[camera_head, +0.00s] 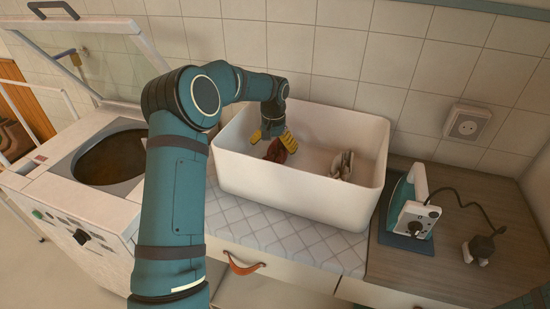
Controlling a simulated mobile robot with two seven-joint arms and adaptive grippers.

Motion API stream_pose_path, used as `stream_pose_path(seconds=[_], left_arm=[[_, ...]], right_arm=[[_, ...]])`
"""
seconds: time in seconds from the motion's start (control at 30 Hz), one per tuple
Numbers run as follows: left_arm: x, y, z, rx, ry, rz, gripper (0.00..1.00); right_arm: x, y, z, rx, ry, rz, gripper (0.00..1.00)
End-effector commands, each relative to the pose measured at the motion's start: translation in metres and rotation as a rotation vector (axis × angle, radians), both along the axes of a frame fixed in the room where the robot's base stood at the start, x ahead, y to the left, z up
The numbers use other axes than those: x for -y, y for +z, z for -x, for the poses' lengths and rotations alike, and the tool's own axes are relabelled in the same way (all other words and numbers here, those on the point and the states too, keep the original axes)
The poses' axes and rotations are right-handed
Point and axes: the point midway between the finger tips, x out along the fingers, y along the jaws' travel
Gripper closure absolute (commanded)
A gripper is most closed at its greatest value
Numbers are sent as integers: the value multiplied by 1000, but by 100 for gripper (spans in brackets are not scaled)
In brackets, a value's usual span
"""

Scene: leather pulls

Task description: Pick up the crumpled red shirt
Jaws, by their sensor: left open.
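The crumpled red shirt (276,153) is a small dark red bundle inside the white bin (290,195), towards its left end. My left gripper (272,139) reaches down into the bin with its yellow fingers apart. The fingers are right at the shirt, one on each side of its upper part in the picture. I cannot tell whether they touch it. Part of the shirt is hidden by the fingers and the bin's front wall. My right gripper is out of view.
A crumpled grey-beige cloth (343,165) lies in the bin further right. The bin stands on a quilted pad (270,235). An iron (413,210) with a cord and plug stands to the right. A washing machine (85,200) with its lid raised is on the left.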

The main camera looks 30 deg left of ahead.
Motion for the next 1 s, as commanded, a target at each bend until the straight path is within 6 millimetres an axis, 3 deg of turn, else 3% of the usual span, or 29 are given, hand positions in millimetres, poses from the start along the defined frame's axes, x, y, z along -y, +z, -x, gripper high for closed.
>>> stream_pose_path(seconds=[0.23, 0.5, 0.57, 0.73, 1.0], left_arm=[[1, -38, -3, -2, 1, 1, 0], [1, -42, -4, 0, 0, 0, 0], [1, -42, -4, 0, 0, 0, 18], [1, -42, -4, 0, 0, 0, 77], [1, -42, -3, -1, 0, 0, 80]], right_arm=[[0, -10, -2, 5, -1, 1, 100], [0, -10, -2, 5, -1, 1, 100], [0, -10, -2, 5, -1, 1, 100], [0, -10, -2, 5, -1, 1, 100], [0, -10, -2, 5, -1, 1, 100]])
